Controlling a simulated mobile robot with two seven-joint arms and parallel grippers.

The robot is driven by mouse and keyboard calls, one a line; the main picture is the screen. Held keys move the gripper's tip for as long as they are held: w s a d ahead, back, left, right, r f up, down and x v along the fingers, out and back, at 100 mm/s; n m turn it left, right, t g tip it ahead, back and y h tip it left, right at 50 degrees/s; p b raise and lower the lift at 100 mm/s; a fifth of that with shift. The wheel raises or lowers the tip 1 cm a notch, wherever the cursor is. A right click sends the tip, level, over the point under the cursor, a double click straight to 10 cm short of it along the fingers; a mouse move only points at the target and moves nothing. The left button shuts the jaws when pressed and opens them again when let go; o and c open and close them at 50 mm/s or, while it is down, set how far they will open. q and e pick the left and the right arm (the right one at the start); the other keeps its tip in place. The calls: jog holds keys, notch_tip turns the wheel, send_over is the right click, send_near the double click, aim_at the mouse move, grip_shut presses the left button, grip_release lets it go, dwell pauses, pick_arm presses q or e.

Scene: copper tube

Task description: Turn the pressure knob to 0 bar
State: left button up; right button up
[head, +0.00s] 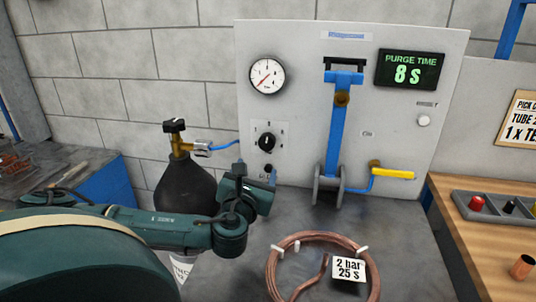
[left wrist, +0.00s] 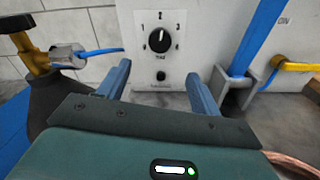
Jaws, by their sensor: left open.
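The black pressure knob (head: 266,142) sits on a white scale plate on the grey panel, below a round gauge (head: 267,76) with a red needle pointing to the lower left. In the left wrist view the knob (left wrist: 159,41) shows a white mark pointing up and slightly right; small scale numbers surround it. My left gripper (head: 268,180) is in front of the panel, just below the knob. In the left wrist view its two blue fingers (left wrist: 157,72) are spread, with nothing between them, apart from the knob. My right gripper is not in view.
A dark gas bottle (head: 184,187) with a brass valve and blue hose stands left of the plate. A blue lever (head: 343,115) and yellow handle (head: 393,174) are to the right. A copper coil (head: 285,262) lies on the bench. A display (head: 409,69) reads purge time 8 s.

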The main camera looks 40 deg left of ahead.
aim_at(266, 144)
pick_arm(q)
jog(key=p+x, duration=0.1)
jog(key=x, duration=1.2)
jog(key=shift+d+r, duration=0.1)
jog(key=shift+s, duration=0.1)
jog(key=shift+c, duration=0.6)
jog(key=c, duration=0.9)
